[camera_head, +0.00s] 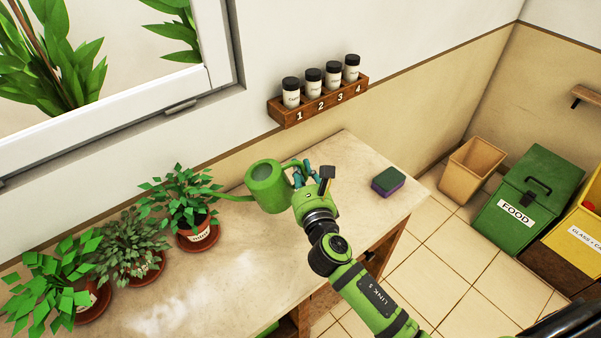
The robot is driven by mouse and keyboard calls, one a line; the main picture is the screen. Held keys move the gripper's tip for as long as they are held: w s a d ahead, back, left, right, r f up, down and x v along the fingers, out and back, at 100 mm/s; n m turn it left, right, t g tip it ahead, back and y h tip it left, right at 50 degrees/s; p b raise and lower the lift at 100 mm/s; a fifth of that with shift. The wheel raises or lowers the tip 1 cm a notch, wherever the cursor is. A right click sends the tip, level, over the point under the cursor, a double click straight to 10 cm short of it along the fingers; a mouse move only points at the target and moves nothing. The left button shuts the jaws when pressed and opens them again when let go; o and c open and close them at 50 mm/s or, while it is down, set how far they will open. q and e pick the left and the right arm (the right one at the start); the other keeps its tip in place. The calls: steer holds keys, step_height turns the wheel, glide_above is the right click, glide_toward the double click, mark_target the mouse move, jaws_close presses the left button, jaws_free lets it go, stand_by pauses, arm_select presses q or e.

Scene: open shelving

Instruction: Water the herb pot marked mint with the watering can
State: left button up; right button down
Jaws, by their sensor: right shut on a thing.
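The green watering can (266,190) is held over the counter, with its thin spout pointing left. The spout's end reaches the leaves of the nearest potted herb (178,197), and no water is visible. That herb's terracotta pot (197,236) has a white label that is too small to read surely. My right gripper (306,177) is shut on the can's handle at its right side; the fingers partly hide the handle. Two more potted herbs, a middle one (130,245) and a left one (50,285), stand to the left. My left gripper is not in view.
The counter (210,285) is clear in front of the pots. A sponge (388,181) lies at its right. A wall rack (320,103) holds several numbered jars above. A window frame (120,120) is at the upper left. Bins, including a green one (525,200), stand on the floor.

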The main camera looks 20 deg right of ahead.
steer(key=shift+w+a+f+m+b, duration=0.1)
steer(key=shift+a+f+m+b, duration=0.15)
steer(key=shift+f+m+b, duration=0.75)
steer(key=shift+a+f+m+b, duration=0.2)
steer(key=shift+f+m+b, duration=0.4)
steer(key=shift+f+b, duration=0.65)
steer(key=shift+r, duration=0.1)
steer(key=s+d+r, duration=0.1)
steer(key=s+r, duration=0.1)
steer(key=s, duration=0.6)
steer(key=s+d+r+n+y, duration=0.1)
steer(key=s, duration=0.7)
steer(key=shift+s+r+y, duration=0.25)
steer(key=shift+r+y, duration=0.05)
steer(key=shift+r, duration=0.1)
